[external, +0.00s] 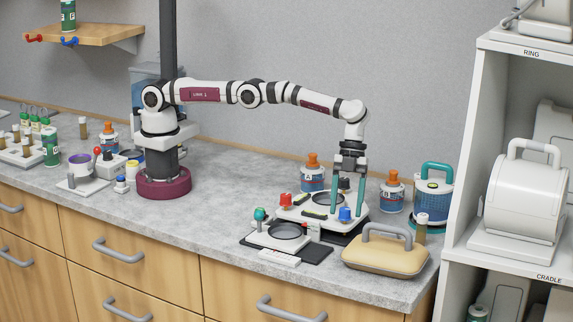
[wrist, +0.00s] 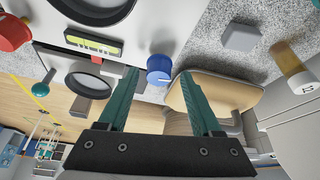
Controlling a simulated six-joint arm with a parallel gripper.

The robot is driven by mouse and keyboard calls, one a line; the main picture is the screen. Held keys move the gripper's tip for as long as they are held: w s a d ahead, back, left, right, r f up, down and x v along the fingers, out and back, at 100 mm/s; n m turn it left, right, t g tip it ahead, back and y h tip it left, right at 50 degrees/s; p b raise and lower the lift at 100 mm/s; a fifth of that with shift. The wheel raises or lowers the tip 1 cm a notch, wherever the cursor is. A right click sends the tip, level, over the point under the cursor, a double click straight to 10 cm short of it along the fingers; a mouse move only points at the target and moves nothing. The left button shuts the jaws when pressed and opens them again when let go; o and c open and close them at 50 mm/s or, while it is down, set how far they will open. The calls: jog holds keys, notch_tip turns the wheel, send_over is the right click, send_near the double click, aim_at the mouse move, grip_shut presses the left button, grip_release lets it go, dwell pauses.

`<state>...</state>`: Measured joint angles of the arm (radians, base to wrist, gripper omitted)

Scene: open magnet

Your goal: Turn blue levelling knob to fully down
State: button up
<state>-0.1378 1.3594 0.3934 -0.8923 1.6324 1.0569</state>
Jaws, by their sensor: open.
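The blue levelling knob (external: 345,214) sits at the right front corner of a white levelling plate (external: 298,213). In the wrist view the blue knob (wrist: 160,68) is just ahead of the gap between my fingertips, with a pale pointer mark on its side. My gripper (external: 348,190) points down above the plate's right end. Its teal fingers (wrist: 160,72) are open with nothing between them. In the external view one finger passes close to the knob; I cannot tell whether it touches.
A red knob (external: 286,200) stands on the plate's left side. A beige case with a grey handle (external: 386,253) lies close to the right front. A smaller stand with a teal knob (external: 260,214) is at the left front. Orange-capped bottles (external: 392,192) and a teal-handled canister (external: 433,196) stand behind.

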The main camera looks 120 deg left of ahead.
jog(key=n, duration=0.1)
jog(key=n+t, duration=0.1)
jog(key=n, duration=0.1)
jog(key=shift+s+r+y, duration=0.1)
jog(key=shift+s+y, duration=0.1)
jog(key=shift+y, duration=0.1)
jog(key=n, duration=0.2)
jog(key=n+t+y, duration=0.1)
jog(key=n, duration=0.2)
jog(key=shift+s+d, duration=0.15)
jog(key=shift+d, duration=0.05)
jog(key=n+y, duration=0.1)
jog(key=n, duration=0.2)
jog(key=n+t+y, duration=0.1)
jog(key=n, duration=0.3)
jog(key=shift+d+y, duration=0.15)
jog(key=shift+y, duration=0.25)
jog(key=s+v, duration=0.1)
jog(key=v, duration=1.5)
jog(key=s+a+r+m+g, duration=0.1)
jog(key=s, duration=1)
jog(key=s+a+r+m+g+y, duration=0.1)
jog(key=s+r+m, duration=0.1)
jog(key=s, duration=1)
jog(key=shift+s+a+r+g, duration=0.2)
jog(key=shift+s+a+g, duration=0.1)
jog(key=shift+a, duration=0.1)
